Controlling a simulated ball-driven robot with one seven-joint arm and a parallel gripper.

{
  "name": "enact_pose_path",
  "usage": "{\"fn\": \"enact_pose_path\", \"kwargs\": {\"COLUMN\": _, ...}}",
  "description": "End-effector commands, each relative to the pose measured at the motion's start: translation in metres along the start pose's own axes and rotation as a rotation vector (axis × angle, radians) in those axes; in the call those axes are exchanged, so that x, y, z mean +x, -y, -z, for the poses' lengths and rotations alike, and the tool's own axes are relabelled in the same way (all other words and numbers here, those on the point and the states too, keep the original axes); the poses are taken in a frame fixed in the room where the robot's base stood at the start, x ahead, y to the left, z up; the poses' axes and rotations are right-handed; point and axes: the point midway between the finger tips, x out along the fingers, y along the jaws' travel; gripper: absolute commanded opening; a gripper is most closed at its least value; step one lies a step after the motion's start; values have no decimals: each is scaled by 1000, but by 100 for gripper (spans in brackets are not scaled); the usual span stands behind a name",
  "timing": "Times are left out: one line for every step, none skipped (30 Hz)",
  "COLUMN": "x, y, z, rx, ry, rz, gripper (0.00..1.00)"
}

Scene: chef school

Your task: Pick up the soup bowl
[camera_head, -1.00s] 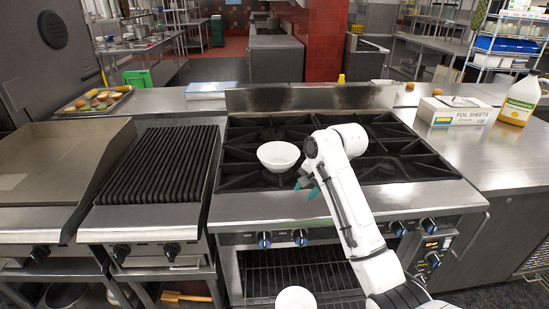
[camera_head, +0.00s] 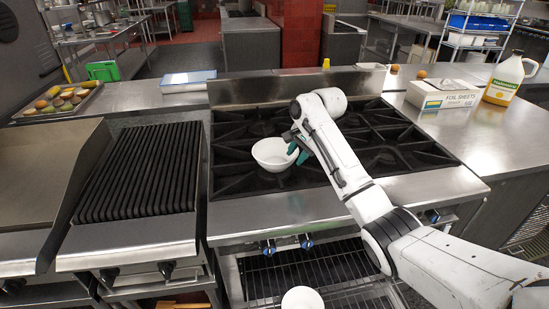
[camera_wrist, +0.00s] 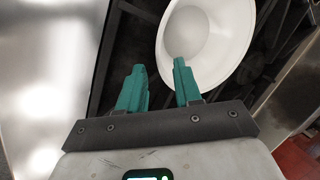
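The soup bowl (camera_head: 271,154), white and round, sits upright on the black grates of the stove, left of the middle. My gripper (camera_head: 297,150) is at the bowl's right side in the head view, close to its rim. In the wrist view the bowl (camera_wrist: 205,38) lies just beyond the two teal fingers. My gripper (camera_wrist: 160,68) is open there, with a gap between the fingers. One fingertip overlaps the bowl's edge in the picture, and the near rim shows between the fingertips. I cannot tell whether they touch.
The stove (camera_head: 290,208) has a raised back ledge. A ribbed grill (camera_head: 140,172) is to its left. A tray of vegetables (camera_head: 58,102) stands at the back left. A foil sheets box (camera_head: 441,94) and a yellow jug (camera_head: 509,80) stand on the right counter.

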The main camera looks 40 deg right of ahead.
Motion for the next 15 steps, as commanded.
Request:
{"fn": "enact_pose_path", "kwargs": {"x": 2, "y": 0, "z": 0, "rx": 0, "ry": 0, "rz": 0, "gripper": 34}}
{"fn": "enact_pose_path", "kwargs": {"x": 3, "y": 0, "z": 0, "rx": 0, "ry": 0, "rz": 1, "gripper": 34}}
{"fn": "enact_pose_path", "kwargs": {"x": 6, "y": 1, "z": -1, "rx": 0, "ry": 0, "rz": -1, "gripper": 34}}
{"fn": "enact_pose_path", "kwargs": {"x": 9, "y": 2, "z": -2, "rx": -1, "ry": 1, "rz": -2, "gripper": 34}}
{"fn": "enact_pose_path", "kwargs": {"x": 13, "y": 2, "z": -3, "rx": -1, "ry": 0, "rz": -1, "gripper": 34}}
{"fn": "enact_pose_path", "kwargs": {"x": 18, "y": 3, "z": -4, "rx": 0, "ry": 0, "rz": -3, "gripper": 34}}
{"fn": "enact_pose_path", "kwargs": {"x": 23, "y": 4, "z": -5, "rx": -1, "ry": -1, "rz": -2, "gripper": 34}}
{"fn": "enact_pose_path", "kwargs": {"x": 27, "y": 5, "z": -6, "rx": 0, "ry": -1, "rz": -3, "gripper": 34}}
{"fn": "enact_pose_path", "kwargs": {"x": 33, "y": 6, "z": -7, "rx": 0, "ry": -1, "rz": -3, "gripper": 34}}
{"fn": "enact_pose_path", "kwargs": {"x": 38, "y": 5, "z": -6, "rx": 1, "ry": 0, "rz": -2, "gripper": 34}}
{"fn": "enact_pose_path", "kwargs": {"x": 42, "y": 5, "z": -7, "rx": 1, "ry": 0, "rz": -2, "gripper": 34}}
{"fn": "enact_pose_path", "kwargs": {"x": 46, "y": 5, "z": -7, "rx": 0, "ry": 0, "rz": -2, "gripper": 34}}
{"fn": "enact_pose_path", "kwargs": {"x": 49, "y": 5, "z": -7, "rx": 0, "ry": -1, "rz": -1, "gripper": 34}}
{"fn": "enact_pose_path", "kwargs": {"x": 50, "y": 5, "z": -7, "rx": 0, "ry": -1, "rz": -1, "gripper": 34}}
{"fn": "enact_pose_path", "kwargs": {"x": 52, "y": 5, "z": -7, "rx": 0, "ry": -1, "rz": 0, "gripper": 34}}
